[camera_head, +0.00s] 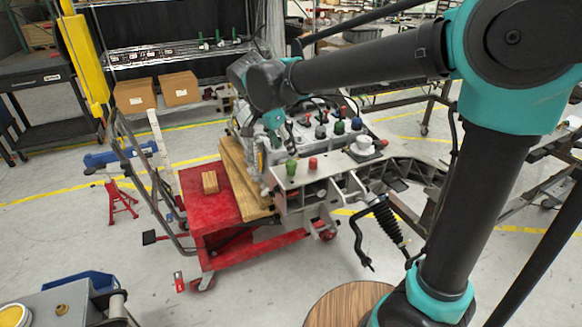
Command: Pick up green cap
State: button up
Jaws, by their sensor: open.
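A green cap (291,166) stands on the front grey plate of the chassis fixture (300,179), left of a red cap (313,163). More green caps, one dark green (339,128) and one green (357,123), stand farther back on the fixture. My arm reaches in from the right and bends down over the fixture's left part. My gripper (277,138) is small and dark here, open, above and slightly left of the front green cap and apart from it. Its fingertips are hard to make out against the parts behind.
A red cart (222,210) with wooden planks (240,172) and a small wood block (210,182) stands left of the fixture. Black, blue and red caps crowd the fixture behind the front plate. A white round part (364,143) sits right of the red cap. Open floor lies in front.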

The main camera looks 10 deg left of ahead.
aim_at(290, 162)
jog(key=x, duration=0.9)
jog(key=shift+w+a+f, duration=0.15)
jog(key=shift+w+f, duration=0.05)
jog(key=shift+w, duration=0.05)
jog(key=shift+c, duration=0.3)
jog(key=c, duration=0.9)
